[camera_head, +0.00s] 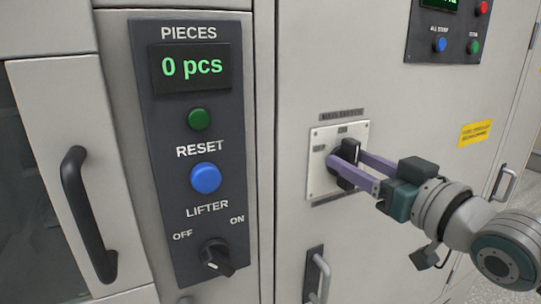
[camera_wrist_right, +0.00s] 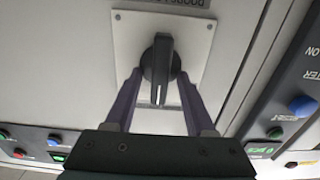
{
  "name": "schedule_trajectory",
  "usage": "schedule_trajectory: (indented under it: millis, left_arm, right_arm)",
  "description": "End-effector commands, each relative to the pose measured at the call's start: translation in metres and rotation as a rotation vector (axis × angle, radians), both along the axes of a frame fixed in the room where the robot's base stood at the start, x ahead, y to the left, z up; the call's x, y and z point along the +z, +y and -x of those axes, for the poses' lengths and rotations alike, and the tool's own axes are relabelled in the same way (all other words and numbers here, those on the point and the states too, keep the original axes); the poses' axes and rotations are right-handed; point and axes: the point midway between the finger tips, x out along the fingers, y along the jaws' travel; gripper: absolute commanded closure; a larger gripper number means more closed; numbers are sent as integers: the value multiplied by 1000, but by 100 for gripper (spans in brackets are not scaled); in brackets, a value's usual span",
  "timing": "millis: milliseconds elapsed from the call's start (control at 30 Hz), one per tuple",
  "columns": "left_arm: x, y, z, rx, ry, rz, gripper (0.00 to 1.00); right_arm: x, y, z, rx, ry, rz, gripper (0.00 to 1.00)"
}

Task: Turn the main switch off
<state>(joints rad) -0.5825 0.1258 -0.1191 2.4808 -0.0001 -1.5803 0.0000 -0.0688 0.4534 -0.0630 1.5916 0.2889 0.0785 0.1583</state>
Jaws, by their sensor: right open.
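The main switch is a black rotary knob (camera_head: 350,152) on a white square plate (camera_head: 321,185), under a label on the grey cabinet door. My right gripper (camera_head: 342,161) reaches in from the right with its purple fingers around the knob. In the right wrist view the knob (camera_wrist_right: 159,70) stands between the two fingertips (camera_wrist_right: 159,82), with a gap visible on each side. The gripper is open. The knob's white mark points along the gripper toward its palm in that view. The small words on the plate are too blurred to read. My left gripper is not in view.
A dark panel (camera_head: 158,120) on the left carries a "0 pcs" display, a green button (camera_head: 199,118), a blue reset button (camera_head: 205,178) and a lifter knob (camera_head: 217,257). Door handles (camera_head: 88,213) and (camera_head: 316,278) stick out. Another button panel (camera_head: 420,48) is at upper right.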

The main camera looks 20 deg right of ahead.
Motion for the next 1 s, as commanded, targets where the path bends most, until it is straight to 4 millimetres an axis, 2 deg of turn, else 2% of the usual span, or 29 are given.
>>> schedule_trajectory:
  millis: [267, 767, 1000]
  left_arm:
    - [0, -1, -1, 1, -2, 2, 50]
    - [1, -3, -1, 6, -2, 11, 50]
    - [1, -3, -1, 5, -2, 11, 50]
  right_arm:
    - [0, 0, -2, 0, 0, 0, 45]
    - [0, 0, -1, 0, 0, 0, 100]
    - [0, 0, -1, 0, 0, 0, 100]
